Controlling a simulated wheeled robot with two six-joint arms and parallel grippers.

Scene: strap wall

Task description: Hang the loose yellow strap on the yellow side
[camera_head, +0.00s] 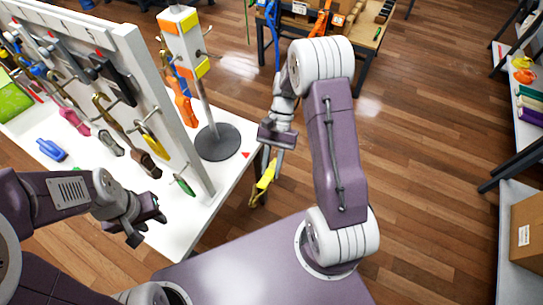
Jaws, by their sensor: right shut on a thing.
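The loose yellow strap (263,185) hangs from my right gripper (273,155), which is shut on it beyond the white table's right edge. A white post (187,45) on a round dark base (217,141) stands at the table's back right. It carries yellow panels (203,68) on its right-hand face and orange panels (185,73) on its left-hand face, with metal pegs sticking out. An orange strap (182,104) hangs on the orange side. My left gripper (143,222) is open and empty over the table's front edge, far from the post.
A grey-white pegboard wall (165,100) with hanging tools stands left of the post. A blue item (51,150) lies on the white table (95,190). A wooden workbench (368,32) is behind, and shelves (515,130) stand at the right. The floor between is clear.

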